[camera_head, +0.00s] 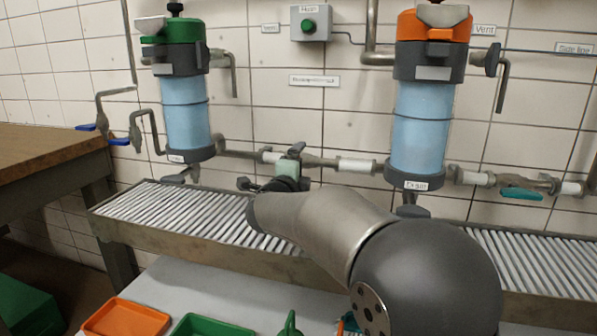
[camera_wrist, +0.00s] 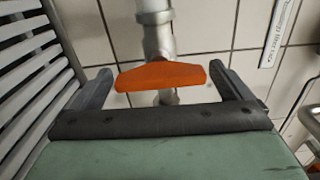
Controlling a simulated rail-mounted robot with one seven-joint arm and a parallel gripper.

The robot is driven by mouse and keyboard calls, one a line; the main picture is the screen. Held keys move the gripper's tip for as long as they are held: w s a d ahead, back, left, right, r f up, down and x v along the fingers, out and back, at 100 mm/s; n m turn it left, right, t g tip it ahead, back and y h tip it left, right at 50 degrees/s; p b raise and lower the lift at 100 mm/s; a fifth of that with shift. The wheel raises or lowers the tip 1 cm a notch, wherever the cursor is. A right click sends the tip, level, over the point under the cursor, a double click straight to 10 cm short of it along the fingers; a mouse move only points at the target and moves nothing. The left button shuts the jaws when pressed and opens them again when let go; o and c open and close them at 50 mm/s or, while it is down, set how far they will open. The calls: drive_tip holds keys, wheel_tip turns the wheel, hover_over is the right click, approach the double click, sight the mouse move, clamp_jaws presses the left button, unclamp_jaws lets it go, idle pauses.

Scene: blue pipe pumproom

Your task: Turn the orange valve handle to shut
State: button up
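The orange valve handle (camera_wrist: 161,76) shows in the wrist view as a flat bar lying crosswise to a pale pipe (camera_wrist: 158,35). My gripper (camera_wrist: 161,68) is open, with one finger beyond each end of the handle. Small gaps show between the fingers and the handle ends, so it does not appear gripped. How deep the handle sits between the fingers I cannot tell. In the head view my gripper (camera_head: 272,167) is at the wall pipe between the two blue cylinders, and the orange handle is hidden there.
A green-topped cylinder (camera_head: 187,112) and an orange-topped cylinder (camera_head: 420,125) stand left and right of my gripper. A slatted metal tray (camera_head: 170,212) runs below the pipe. A teal handle (camera_head: 521,194) and blue handles (camera_head: 118,141) sit on other pipes. Orange (camera_head: 125,318) and green bins are below.

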drive_tip(key=p+v, duration=0.3)
drive_tip(key=v, duration=1.4)
drive_tip(key=shift+s, duration=0.2)
drive_tip(key=shift+a, duration=0.1)
drive_tip(key=d+r+n+g+y+p, duration=0.35)
drive_tip(key=r+n+y+p, duration=0.5)
drive_tip(key=n+p, duration=0.5)
drive_tip(key=s+d+r+n+g+h+p, duration=0.1)
drive_tip(key=s+d+n+g+h+p, duration=0.1)
drive_tip(key=s+d+n+g+p, duration=0.2)
drive_tip(key=s+d+r+n+g+h+p, duration=0.1)
drive_tip(key=s+d+n+g+p, duration=0.3)
drive_tip(key=s+d+g+p, duration=0.5)
drive_tip(key=s+d+h+p, duration=0.1)
drive_tip(key=s+d+p, duration=0.4)
drive_tip(key=s, duration=0.7)
drive_tip(key=shift+s+d+r+g, duration=0.2)
drive_tip(key=shift+g, duration=0.15)
